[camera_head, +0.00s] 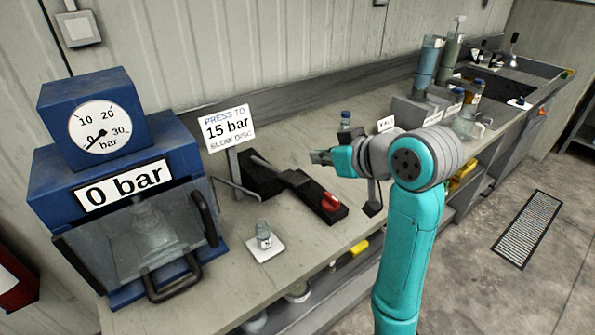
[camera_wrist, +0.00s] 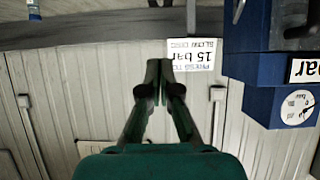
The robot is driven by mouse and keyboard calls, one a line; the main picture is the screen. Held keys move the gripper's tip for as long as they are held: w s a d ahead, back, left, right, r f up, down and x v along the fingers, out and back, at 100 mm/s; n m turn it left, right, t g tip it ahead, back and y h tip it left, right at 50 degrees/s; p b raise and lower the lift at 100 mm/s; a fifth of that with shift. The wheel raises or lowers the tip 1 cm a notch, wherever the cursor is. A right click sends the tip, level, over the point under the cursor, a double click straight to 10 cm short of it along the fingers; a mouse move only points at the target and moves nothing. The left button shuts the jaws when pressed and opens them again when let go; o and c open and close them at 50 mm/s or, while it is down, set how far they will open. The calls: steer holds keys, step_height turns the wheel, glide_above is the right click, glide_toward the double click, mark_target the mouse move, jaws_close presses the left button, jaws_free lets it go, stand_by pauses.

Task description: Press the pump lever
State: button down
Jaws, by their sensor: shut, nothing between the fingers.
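The pump is a black block (camera_head: 262,182) on the bench, left of my gripper. A dark bar runs from it toward the front right and ends in a red part (camera_head: 331,201), which looks like the lever's grip. The blue press (camera_head: 60,185) at the left has a dial gauge (camera_head: 100,128) near zero and a "0 bar" sign (camera_head: 124,185). My gripper (camera_head: 318,157) is shut and empty, above and behind the red part, apart from it. In the wrist view its closed fingers (camera_wrist: 159,70) point toward the upside-down "15 bar" sign (camera_wrist: 195,52).
A small glass jar (camera_head: 263,236) sits on a white pad in front. Bottles (camera_head: 427,62) and grey boxes (camera_head: 408,110) stand farther right. A ribbed wall closes off the back.

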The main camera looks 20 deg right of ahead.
glide_above(298, 179)
steer(key=w, duration=0.2)
steer(key=f, duration=0.5)
steer(key=shift+s+a+f, duration=0.1)
steer(key=shift+s+a, duration=0.05)
steer(key=shift+s, duration=0.1)
steer(key=shift+s+f, duration=0.25)
steer(key=shift+f, duration=0.3)
steer(key=shift+s+f, duration=0.2)
steer(key=shift+f, duration=0.3)
steer(key=shift+s+d+f, duration=0.2)
steer(key=shift+f, duration=0.5)
